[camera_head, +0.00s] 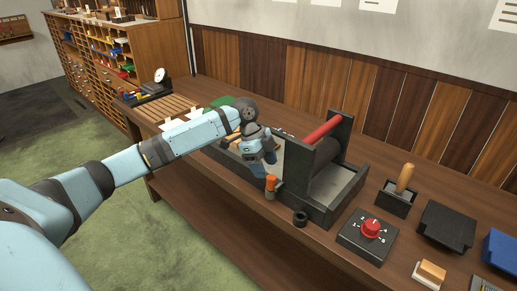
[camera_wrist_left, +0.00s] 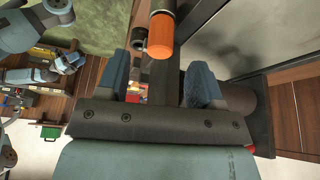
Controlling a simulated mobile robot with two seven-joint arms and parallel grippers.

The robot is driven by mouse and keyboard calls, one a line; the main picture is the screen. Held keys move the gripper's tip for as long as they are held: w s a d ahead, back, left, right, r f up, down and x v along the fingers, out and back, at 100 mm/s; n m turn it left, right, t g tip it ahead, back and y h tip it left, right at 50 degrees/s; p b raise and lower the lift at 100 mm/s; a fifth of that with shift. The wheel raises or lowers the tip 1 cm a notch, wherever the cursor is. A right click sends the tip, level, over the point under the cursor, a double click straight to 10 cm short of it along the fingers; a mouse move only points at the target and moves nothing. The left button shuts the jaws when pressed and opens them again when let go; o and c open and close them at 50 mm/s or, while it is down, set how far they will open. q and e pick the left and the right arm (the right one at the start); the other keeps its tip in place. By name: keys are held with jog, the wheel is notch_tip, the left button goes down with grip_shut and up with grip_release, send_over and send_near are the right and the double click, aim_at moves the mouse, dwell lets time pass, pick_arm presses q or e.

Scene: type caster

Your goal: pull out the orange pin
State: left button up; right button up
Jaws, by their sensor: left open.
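The orange pin (camera_head: 271,183) stands upright at the front edge of the dark caster machine (camera_head: 322,205), its orange head on a grey shaft. In the left wrist view the pin (camera_wrist_left: 161,36) lies just beyond my fingertips, roughly centred between them. My left gripper (camera_head: 263,168) is open and empty, just behind and above the pin; its two blue fingers (camera_wrist_left: 158,75) are apart and do not appear to touch the pin. A small arm of mine with blue finger-like parts (camera_wrist_left: 68,62) shows at the left of the wrist view, too small to read.
A black ring (camera_head: 300,218) lies just right of the pin by the machine. A red-knobbed control box (camera_head: 367,235), a wooden-handled holder (camera_head: 396,198) and dark and blue boxes stand to the right. A red roller (camera_head: 322,131) tops the machine. The floor in front is clear.

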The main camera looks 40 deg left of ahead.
aim_at(270, 176)
pick_arm(q)
jog(key=shift+x, duration=1.9)
grip_shut()
